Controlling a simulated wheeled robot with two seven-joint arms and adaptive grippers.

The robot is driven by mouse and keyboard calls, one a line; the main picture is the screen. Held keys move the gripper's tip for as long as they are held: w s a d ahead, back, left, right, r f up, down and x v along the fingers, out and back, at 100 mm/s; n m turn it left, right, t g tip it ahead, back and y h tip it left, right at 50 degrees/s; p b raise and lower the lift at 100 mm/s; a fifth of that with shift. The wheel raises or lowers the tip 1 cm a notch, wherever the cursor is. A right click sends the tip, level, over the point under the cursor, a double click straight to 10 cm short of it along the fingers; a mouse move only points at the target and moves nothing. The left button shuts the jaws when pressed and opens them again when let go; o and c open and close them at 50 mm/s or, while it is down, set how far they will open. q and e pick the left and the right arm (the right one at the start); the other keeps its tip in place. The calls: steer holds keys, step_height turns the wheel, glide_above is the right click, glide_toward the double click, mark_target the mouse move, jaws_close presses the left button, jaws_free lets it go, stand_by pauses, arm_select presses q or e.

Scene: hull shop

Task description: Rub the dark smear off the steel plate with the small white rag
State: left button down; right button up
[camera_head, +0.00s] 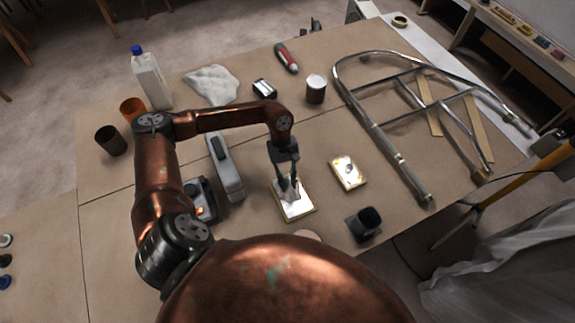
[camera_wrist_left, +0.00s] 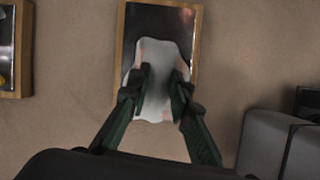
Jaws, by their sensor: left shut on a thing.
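My left gripper (camera_head: 289,184) is shut on the small white rag (camera_head: 291,194), its fingers pointing down over the wood-edged steel plate (camera_head: 302,209). In the left wrist view the pale rag (camera_wrist_left: 154,62) is pinched between the two fingertips (camera_wrist_left: 160,82) and covers the middle of the plate (camera_wrist_left: 170,22). The rag appears to lie against the plate, but firm contact cannot be told. The plate's bare far end looks dark and glossy there. I cannot make out the smear; the rag and fingers hide much of the surface. My right gripper is in neither view.
A second framed plate (camera_head: 349,173) with brownish-yellow patches lies to the right. A dark square holder (camera_head: 364,223) stands nearer. A grey long-bodied tool (camera_head: 225,167) lies left of the plate. A bent tube frame (camera_head: 382,139) fills the table's right side. A crumpled white cloth (camera_head: 212,84) lies at the back.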

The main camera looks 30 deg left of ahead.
arm_select(q)
steer(key=shift+w+a+f, duration=0.1)
steer(key=shift+w+a, duration=0.35)
steer(key=shift+a, duration=0.3)
steer(key=shift+a+r, duration=0.1)
steer(key=shift+r, duration=0.25)
steer(key=shift+a+r, duration=0.1)
steer(key=shift+r, duration=0.8)
steer(key=shift+r+p, duration=0.3)
steer(key=shift+r, duration=0.05)
steer(key=shift+w+d+r+p, duration=0.1)
steer(key=shift+d+r+p, duration=0.1)
steer(key=shift+r, duration=0.35)
steer(key=shift+d+r+p, duration=0.1)
steer(key=shift+r+p, duration=0.1)
steer(key=shift+r, duration=0.35)
steer(key=shift+a+r+p, duration=0.1)
steer(key=shift+r+p, duration=0.4)
steer(key=shift+r, duration=0.95)
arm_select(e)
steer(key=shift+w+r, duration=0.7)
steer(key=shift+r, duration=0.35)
